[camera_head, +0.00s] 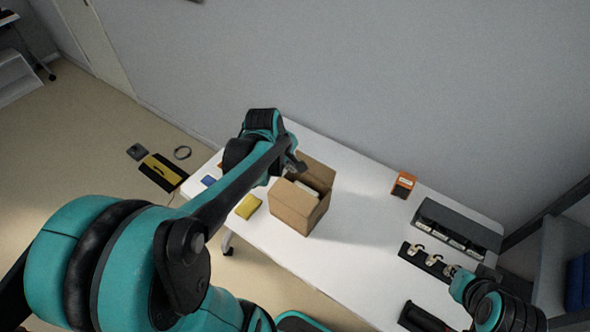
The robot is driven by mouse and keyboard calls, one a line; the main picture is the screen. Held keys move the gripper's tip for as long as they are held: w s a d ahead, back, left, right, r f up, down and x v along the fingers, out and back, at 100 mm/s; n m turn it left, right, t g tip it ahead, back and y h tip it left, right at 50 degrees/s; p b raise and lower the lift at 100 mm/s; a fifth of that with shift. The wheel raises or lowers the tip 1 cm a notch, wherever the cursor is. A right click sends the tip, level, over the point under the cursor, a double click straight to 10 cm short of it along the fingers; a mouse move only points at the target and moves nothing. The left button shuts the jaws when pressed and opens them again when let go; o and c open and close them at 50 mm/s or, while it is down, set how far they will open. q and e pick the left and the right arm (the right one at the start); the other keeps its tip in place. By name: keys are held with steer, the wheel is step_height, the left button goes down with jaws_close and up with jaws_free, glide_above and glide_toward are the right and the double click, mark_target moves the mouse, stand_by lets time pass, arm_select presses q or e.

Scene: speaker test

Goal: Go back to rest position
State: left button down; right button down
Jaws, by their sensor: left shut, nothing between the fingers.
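My left arm comes in from the left and reaches over the white table (345,235). My left gripper (297,166) is small in the view, shut and empty, at the upper left edge of an open cardboard box (294,207). I cannot tell whether it touches the box. Something pale shows inside the box. My right arm is at the bottom right. Its gripper end (453,271) is near a black strip with pale fittings, and its fingers are too small and covered to read.
A yellow item (248,206) lies left of the box. An orange and black device (403,184) stands near the wall edge. A long dark case (457,230) and a black strip (428,262) fill the right end. The table middle is clear.

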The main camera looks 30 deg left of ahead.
arm_select(q)
steer(key=shift+v, duration=1.1)
steer(key=shift+w+d, duration=0.1)
steer(key=s+d+f+m+t+b, duration=0.2)
steer(key=s+d+f+m+b, duration=0.2)
steer(key=m, duration=1.2)
steer(key=s+d+b, duration=0.3)
steer(key=s+d, duration=0.3)
steer(key=d, duration=0.1)
steer(key=shift+d+f+m+t+y, duration=0.15)
steer(key=shift+d+m+t+y, duration=0.15)
steer(key=shift+m+t, duration=0.1)
